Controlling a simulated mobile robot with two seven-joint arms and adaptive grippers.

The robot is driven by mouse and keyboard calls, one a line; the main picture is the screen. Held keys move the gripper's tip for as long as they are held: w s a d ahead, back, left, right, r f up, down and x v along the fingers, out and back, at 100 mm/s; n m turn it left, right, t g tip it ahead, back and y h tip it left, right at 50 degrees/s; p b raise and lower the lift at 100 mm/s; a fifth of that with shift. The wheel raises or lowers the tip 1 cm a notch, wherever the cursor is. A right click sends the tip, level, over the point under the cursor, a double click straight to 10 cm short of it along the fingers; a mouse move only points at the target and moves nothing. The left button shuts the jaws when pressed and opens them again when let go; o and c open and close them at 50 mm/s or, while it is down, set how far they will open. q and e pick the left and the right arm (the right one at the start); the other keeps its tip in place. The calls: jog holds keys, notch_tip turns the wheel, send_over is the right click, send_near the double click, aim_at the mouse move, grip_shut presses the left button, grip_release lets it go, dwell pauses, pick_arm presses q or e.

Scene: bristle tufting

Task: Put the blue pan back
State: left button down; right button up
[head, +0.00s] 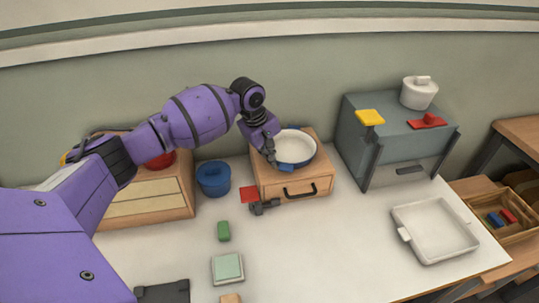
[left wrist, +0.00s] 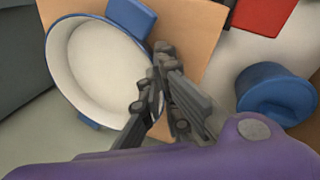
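The blue pan (head: 295,147), with a white inside, blue rim and blue side handles, rests on a small wooden drawer box (head: 300,186). It also shows in the left wrist view (left wrist: 98,68), with a handle at its upper right and another at its lower left. My left gripper (head: 268,152) is at the pan's left rim. In the left wrist view its dark fingers (left wrist: 155,85) overlap the pan's right edge. They are close together, and I cannot tell whether they hold the rim. My right gripper is not in view.
A blue pot (head: 213,179) stands left of the box, beside a red square (head: 249,195). A small dark grey object (head: 264,207) lies before the box. A grey cabinet (head: 400,140) bears a white pot (head: 419,92). A white tray (head: 435,232) is at right.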

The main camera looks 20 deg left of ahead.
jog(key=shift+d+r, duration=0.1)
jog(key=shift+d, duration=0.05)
pick_arm(q)
jog(key=c, duration=2)
grip_release()
jog(key=shift+f, duration=0.15)
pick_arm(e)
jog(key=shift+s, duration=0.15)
pick_arm(q)
jog(key=p+v, duration=0.1)
jog(key=v, duration=1.1)
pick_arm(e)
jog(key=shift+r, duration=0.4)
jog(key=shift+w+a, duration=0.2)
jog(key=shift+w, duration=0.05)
